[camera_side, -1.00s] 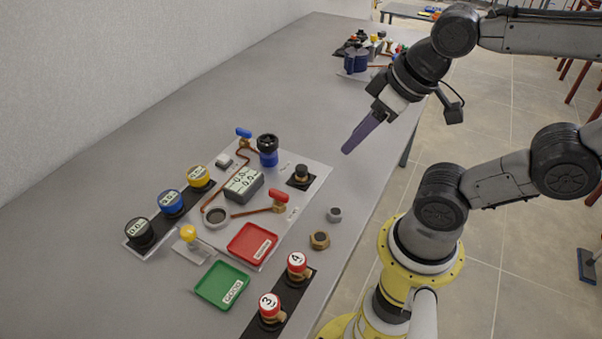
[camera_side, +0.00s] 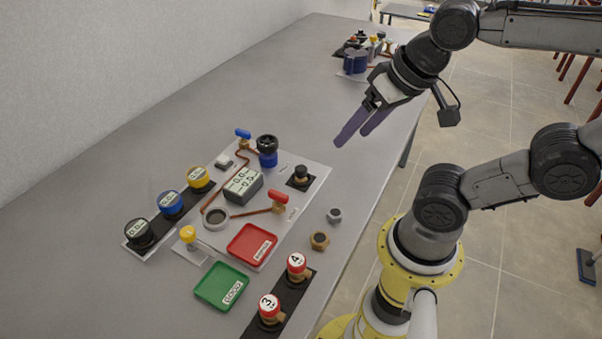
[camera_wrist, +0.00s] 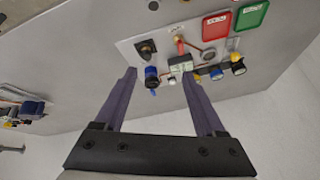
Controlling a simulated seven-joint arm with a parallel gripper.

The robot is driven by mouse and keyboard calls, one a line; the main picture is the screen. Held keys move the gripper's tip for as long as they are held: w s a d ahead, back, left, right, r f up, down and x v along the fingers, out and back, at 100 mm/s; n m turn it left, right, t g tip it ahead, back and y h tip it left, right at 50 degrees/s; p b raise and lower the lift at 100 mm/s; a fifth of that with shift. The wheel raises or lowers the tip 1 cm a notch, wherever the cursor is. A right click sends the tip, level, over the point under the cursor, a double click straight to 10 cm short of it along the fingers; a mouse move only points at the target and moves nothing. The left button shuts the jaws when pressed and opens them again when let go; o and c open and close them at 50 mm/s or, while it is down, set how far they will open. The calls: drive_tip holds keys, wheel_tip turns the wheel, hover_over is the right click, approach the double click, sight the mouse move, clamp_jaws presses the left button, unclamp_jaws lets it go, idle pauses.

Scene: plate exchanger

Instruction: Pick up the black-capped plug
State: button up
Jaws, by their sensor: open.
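A small black-capped plug (camera_side: 301,172) stands upright on a dark square base at the right of the grey panel (camera_side: 311,198). It also shows in the wrist view (camera_wrist: 147,47), above and left of the space between the fingers. A blue fitting with a black top (camera_side: 267,148) stands to its left, and in the wrist view this fitting (camera_wrist: 152,75) lies between the fingertips in the picture. My gripper (camera_side: 352,137) is open and empty, with two purple fingers in the air above the table, up and right of the plug. Nothing touches the fingers.
The panel also carries a grey display box (camera_side: 243,184), a red-handled valve (camera_side: 279,197) and a blue-handled valve (camera_side: 243,133). Red (camera_side: 252,244) and green (camera_side: 221,286) trays lie in front. Two loose nuts (camera_side: 334,215) (camera_side: 319,241) lie to the right.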

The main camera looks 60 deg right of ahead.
drive_tip(key=w+d+r+m+g, duration=0.1)
drive_tip(key=w+r+m, duration=0.15)
drive_tip(key=m, duration=0.45)
drive_tip(key=m+g+h, duration=0.1)
drive_tip(key=m+g, duration=0.4)
drive_tip(key=m, duration=0.4)
hover_over(301, 168)
drive_tip(key=f, duration=1.4)
drive_tip(key=shift+s+a+f, duration=0.25)
drive_tip(key=shift+s+f, duration=0.05)
drive_tip(key=shift+f, duration=0.1)
drive_tip(key=shift+w+d+f, duration=0.1)
drive_tip(key=shift+w+f, duration=0.1)
drive_tip(key=shift+f, duration=1.25)
drive_tip(key=shift+w+d+f, duration=0.1)
drive_tip(key=shift+w+f, duration=0.05)
drive_tip(key=shift+f, duration=1.3)
drive_tip(key=shift+c, duration=0.2)
clamp_jaws()
